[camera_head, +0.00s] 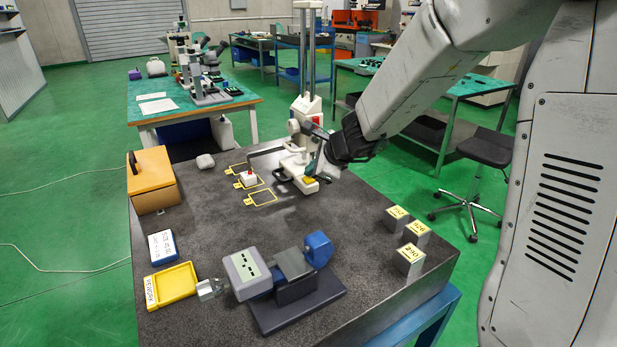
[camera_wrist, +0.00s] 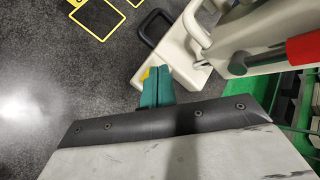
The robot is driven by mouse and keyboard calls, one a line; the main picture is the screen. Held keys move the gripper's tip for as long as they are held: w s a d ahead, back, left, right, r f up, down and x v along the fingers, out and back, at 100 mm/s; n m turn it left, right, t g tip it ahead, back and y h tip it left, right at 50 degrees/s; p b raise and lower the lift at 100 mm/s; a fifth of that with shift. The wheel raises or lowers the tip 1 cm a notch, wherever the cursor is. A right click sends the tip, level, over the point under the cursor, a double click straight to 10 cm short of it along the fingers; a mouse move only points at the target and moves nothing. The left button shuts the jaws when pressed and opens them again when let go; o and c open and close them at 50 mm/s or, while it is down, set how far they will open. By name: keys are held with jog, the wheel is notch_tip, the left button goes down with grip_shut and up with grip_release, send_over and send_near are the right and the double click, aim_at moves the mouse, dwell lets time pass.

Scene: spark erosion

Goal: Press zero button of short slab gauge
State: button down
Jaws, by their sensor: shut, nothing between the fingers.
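A white column gauge (camera_head: 303,110) stands at the back of the dark granite slab. I take it for the slab gauge, though no name on it is readable. A yellow patch (camera_head: 309,180), perhaps its button, is on the low front of its base. My gripper (camera_head: 315,172) is shut and empty, its teal fingers pointing down at this base. In the wrist view the fingertips (camera_wrist: 157,72) are right beside the yellow patch (camera_wrist: 147,73) on the white base (camera_wrist: 178,62) and partly hide it. I cannot tell whether they touch it.
A white block with a red top (camera_head: 249,178) stands among yellow outlines left of the gauge. Small grey blocks (camera_head: 409,258) stand at the right, a grey-blue instrument (camera_head: 290,270) in front, an orange box (camera_head: 152,182) at left. The slab's middle (camera_head: 330,215) is clear.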

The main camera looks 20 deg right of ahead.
jog(key=shift+r, duration=0.1)
jog(key=shift+r, duration=2.95)
